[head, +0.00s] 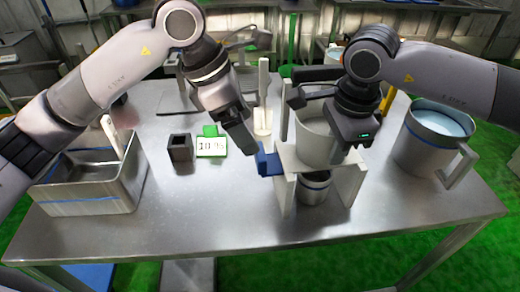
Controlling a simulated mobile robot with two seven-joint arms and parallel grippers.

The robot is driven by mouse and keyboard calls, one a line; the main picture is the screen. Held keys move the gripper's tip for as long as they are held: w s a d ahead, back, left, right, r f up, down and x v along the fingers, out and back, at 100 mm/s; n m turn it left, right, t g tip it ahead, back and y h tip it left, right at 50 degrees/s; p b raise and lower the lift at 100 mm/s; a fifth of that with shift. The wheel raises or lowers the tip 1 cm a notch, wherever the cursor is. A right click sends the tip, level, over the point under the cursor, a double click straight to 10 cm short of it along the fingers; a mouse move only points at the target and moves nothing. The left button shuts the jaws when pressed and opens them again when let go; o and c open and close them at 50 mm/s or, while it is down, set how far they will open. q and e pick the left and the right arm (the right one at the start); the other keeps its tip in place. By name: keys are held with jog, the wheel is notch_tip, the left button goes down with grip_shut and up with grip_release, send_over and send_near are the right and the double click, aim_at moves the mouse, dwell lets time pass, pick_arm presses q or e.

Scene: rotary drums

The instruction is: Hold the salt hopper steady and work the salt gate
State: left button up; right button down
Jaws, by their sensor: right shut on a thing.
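The salt hopper (311,140) is a pale round tub seated in a cream stand (352,184) right of the table's middle. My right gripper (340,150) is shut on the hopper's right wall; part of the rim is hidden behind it. The salt gate's blue handle (268,161) sticks out of the stand's left side. My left gripper (246,143) points down just above and left of the blue handle, apparently apart from it. Its fingers overlap in this view, so I cannot tell whether they are open. A metal cup (314,188) stands under the hopper inside the stand.
A large metal pail (412,152) with pale blue contents stands at right. A steel bin (90,203) with a scoop is at left. The table's front is clear.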

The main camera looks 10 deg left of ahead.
pick_arm(q)
jog(key=x, duration=0.8)
jog(key=shift+f, duration=0.1)
jog(key=shift+c, duration=0.3)
jog(key=c, duration=1.4)
jog(key=shift+s+a, duration=0.2)
jog(key=shift+a, duration=0.45)
jog(key=shift+s+a, duration=0.25)
jog(key=shift+a, duration=0.35)
jog(key=shift+s+a, duration=0.2)
jog(key=shift+a, duration=0.45)
jog(key=o, duration=1.5)
jog(key=shift+c, duration=0.2)
jog(key=v, duration=1.2)
jog(key=shift+d, duration=0.1)
